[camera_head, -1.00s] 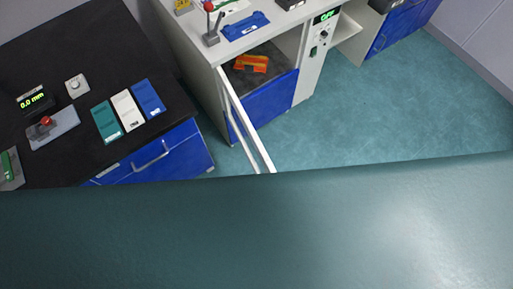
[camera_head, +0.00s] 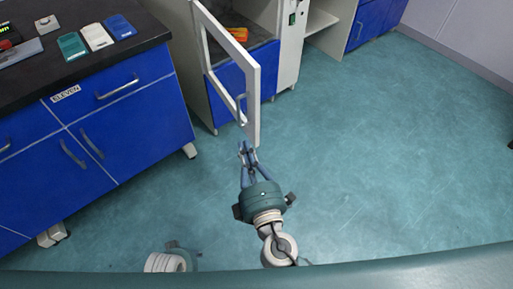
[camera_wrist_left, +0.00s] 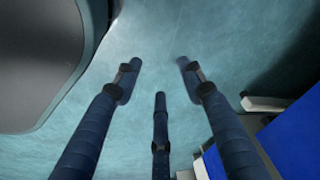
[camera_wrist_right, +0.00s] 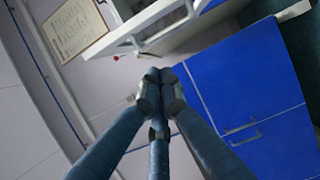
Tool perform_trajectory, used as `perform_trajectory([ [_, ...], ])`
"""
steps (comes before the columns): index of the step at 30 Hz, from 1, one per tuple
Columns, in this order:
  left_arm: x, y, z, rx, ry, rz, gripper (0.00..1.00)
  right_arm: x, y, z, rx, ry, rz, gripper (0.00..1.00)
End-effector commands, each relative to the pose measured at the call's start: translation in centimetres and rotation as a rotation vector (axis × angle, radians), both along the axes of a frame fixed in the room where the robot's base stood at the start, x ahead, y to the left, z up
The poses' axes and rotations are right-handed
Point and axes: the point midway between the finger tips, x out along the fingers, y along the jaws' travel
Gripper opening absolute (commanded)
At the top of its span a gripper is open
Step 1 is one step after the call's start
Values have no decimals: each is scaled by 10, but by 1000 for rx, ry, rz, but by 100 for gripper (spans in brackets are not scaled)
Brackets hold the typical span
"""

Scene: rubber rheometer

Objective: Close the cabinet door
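The white-framed cabinet door (camera_head: 229,72) with a clear pane stands wide open, jutting toward me from the pale cabinet. Its handle (camera_head: 241,110) is on the near part of the frame. My right gripper (camera_head: 248,148) is just below the door's near lower corner in the head view, with no clear contact. In the right wrist view its fingertips (camera_wrist_right: 160,88) are together with nothing seen between them, and the white frame (camera_wrist_right: 150,28) is beyond them. My left gripper's fingers are spread and empty over the floor in the left wrist view (camera_wrist_left: 158,75); the head view shows only part of its body.
An orange object (camera_head: 232,36) lies inside the open cabinet, above a blue panel (camera_head: 226,92). A blue drawer bench with a black top (camera_head: 120,110) stands to the left. The teal floor (camera_head: 380,150) to the right is clear.

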Motion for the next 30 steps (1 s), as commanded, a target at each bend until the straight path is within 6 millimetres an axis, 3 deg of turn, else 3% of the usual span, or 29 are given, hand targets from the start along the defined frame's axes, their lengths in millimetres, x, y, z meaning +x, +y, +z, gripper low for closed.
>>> perform_trajectory([
  [7,-4,1,-10,1,7,-1,40,18,4,14,-12,-37,-2,0],
  [19,-25,3,-45,3,27,-5,40,99,23,13,-12,-34,-2,0],
  [24,-36,5,-59,4,37,-8,40,110,0,12,-13,-32,-1,0],
  [30,-41,5,-66,4,40,-9,40,115,-12,11,-11,-31,-1,0],
])
